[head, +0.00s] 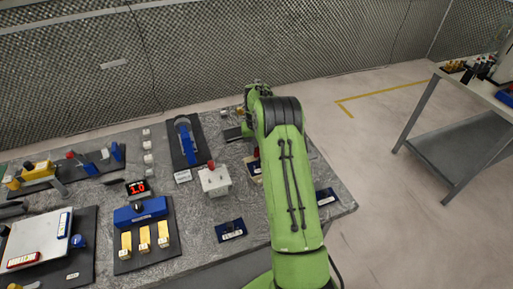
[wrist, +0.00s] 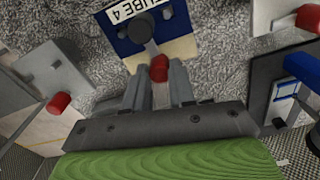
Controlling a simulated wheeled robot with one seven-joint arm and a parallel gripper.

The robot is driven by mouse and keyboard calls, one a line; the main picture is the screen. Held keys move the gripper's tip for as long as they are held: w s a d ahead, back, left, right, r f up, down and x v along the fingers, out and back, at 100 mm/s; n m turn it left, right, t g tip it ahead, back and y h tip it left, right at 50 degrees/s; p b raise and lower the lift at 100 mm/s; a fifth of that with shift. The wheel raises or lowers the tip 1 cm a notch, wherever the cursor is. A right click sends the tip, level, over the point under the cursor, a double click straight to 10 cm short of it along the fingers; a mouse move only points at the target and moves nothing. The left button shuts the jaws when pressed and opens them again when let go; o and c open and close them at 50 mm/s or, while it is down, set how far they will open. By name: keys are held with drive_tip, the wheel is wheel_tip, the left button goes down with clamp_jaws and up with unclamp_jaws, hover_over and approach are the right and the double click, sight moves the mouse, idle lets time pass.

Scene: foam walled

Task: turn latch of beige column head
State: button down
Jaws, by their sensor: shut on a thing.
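In the wrist view, a blue panel (wrist: 172,22) with a beige lower part (wrist: 182,50) carries a white label ending in "UBE 4". A dark round pivot (wrist: 140,28) on it bears a short grey lever (wrist: 152,48) with a red tip (wrist: 159,68). My gripper (wrist: 157,80) has its two grey fingers on either side of the red tip and is shut on it. In the head view, part of a blue and beige piece (head: 254,168) shows beside my green arm. My arm hides the gripper and the lever there.
A white box with a red knob (head: 214,180) stands left of my arm. A blue clamp on a dark board (head: 185,141) and a blue unit with brass blocks (head: 140,212) lie farther left. Small labelled plates (head: 230,231) (head: 326,197) flank my arm. Floor is clear at right before another table (head: 468,140).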

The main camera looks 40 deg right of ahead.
sight(256, 149)
drive_tip(key=shift+m, duration=0.6)
drive_tip(key=shift+r, duration=0.1)
drive_tip(key=c, duration=0.9)
unclamp_jaws()
drive_tip(key=shift+c, duration=0.2)
wheel_tip(256, 149, up, 16)
drive_tip(key=p, duration=0.1)
drive_tip(key=shift+f+p, duration=0.2)
drive_tip(key=shift+p, duration=0.2)
